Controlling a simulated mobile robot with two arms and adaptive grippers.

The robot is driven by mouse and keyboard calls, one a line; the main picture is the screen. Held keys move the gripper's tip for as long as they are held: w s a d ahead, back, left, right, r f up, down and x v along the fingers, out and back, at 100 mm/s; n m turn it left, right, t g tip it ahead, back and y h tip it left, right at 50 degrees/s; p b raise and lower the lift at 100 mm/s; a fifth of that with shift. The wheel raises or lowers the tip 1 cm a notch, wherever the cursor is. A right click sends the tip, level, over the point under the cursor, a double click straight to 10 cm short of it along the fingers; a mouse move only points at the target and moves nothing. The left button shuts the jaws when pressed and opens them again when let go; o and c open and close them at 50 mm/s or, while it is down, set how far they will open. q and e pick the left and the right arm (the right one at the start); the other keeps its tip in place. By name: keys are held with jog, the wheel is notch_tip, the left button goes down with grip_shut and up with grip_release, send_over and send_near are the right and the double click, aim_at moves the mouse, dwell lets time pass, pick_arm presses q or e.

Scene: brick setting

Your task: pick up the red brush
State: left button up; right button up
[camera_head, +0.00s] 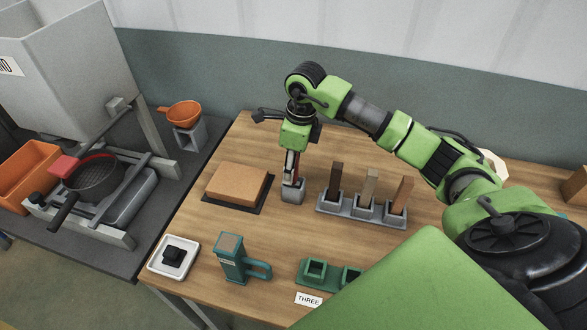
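A narrow upright red piece (288,165), which looks like the red brush, stands in a small grey holder (293,193) near the middle of the table. My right gripper (293,168) points straight down over this holder, its fingers around or right beside the red piece. The fingers hide much of it, and I cannot tell whether they are closed on it. My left gripper is not in view.
A grey rack (361,209) with several upright blocks stands close to the right of the holder. An orange-brown block (236,182) lies on a dark base to the left. A green cup-like fixture (232,262) and a white tray (155,268) are nearer the front edge.

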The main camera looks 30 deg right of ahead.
jog(key=shift+f, duration=0.2)
grip_shut()
jog(key=shift+r, duration=0.15)
jog(key=shift+w+r, duration=0.1)
jog(key=shift+r, duration=0.2)
notch_tip(320, 180, up, 8)
jog(key=b, duration=0.3)
jog(key=shift+r, duration=0.6)
